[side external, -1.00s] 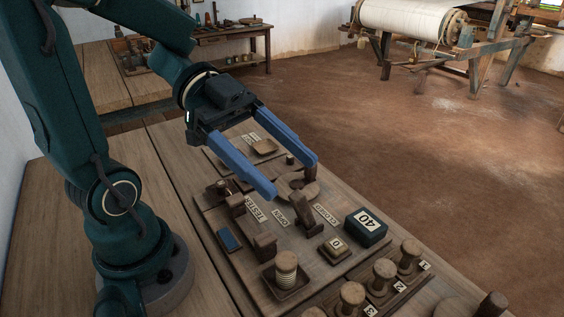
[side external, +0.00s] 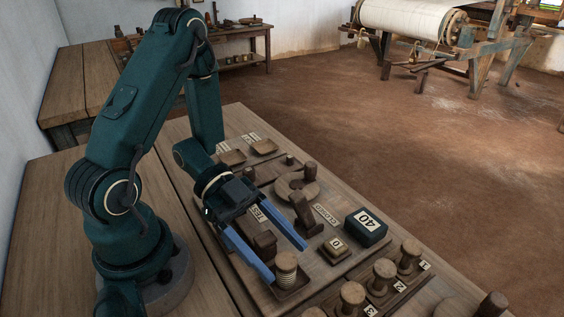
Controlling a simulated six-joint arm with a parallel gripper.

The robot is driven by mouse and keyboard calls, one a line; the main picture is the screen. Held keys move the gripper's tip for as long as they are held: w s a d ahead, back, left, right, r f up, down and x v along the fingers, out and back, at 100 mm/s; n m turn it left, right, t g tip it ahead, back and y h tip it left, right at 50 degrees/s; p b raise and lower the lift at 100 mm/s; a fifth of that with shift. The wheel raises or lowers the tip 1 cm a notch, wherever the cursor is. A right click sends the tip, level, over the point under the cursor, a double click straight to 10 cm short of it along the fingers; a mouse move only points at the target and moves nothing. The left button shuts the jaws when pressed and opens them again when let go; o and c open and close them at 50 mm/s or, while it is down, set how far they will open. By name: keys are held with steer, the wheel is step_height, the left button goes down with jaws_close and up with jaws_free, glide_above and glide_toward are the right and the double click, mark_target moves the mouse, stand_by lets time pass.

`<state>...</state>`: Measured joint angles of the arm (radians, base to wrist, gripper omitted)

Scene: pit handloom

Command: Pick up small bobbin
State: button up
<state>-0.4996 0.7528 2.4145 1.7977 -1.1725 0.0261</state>
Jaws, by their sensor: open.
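The likely small bobbin (side external: 286,269) is wound with pale thread and stands upright in a square wooden tray (side external: 300,287) at the front of the board. My gripper (side external: 287,265) is open, with its two blue fingers pointing toward the front of the board. The left fingertip is close to the left side of the bobbin, and the right fingertip lies to its right and farther back. Whether either finger touches the bobbin cannot be told. My gripper hides part of the board's left side.
Several larger wooden spools (side external: 384,273) stand in numbered places at the front right. A dark block marked 40 (side external: 366,227) and a small block marked 0 (side external: 335,245) sit right of my gripper. Upright wooden blocks (side external: 265,243) stand between and near the fingers.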

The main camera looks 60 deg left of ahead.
mark_target(295, 270)
steer(key=shift+x, duration=2.55)
jaws_close()
